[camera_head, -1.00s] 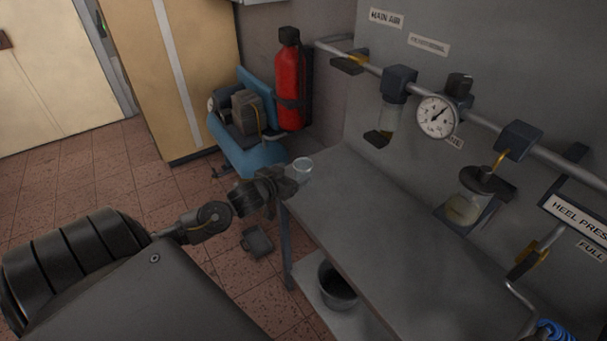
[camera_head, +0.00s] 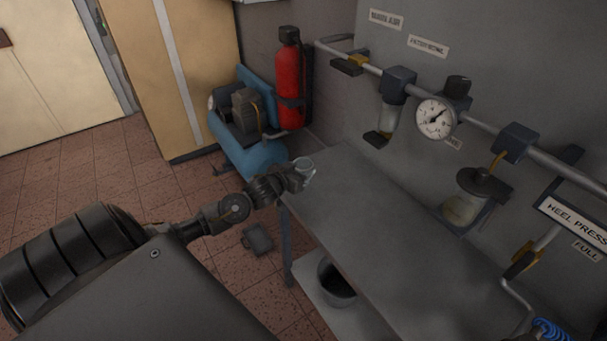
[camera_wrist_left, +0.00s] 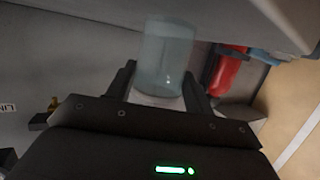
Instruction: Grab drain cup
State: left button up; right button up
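The drain cup (camera_head: 306,166) is a small clear cup at the far left corner of the grey bench (camera_head: 365,215). My left gripper (camera_head: 299,178) is at the cup, its fingers partly covering it in the head view. In the left wrist view the cup (camera_wrist_left: 167,55) stands between the two fingers of the left gripper (camera_wrist_left: 160,82). The fingers are spread on either side, with a small gap on the cup's left; firm contact is not visible. My right gripper is not in view.
An air pipe with a gauge (camera_head: 435,118) and filter bowls runs along the wall above the bench. A red extinguisher (camera_head: 289,80) and blue compressor (camera_head: 252,150) stand behind. The bench top is mostly clear.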

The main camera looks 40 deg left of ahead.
pick_arm(q)
jog(key=shift+c, duration=1.4)
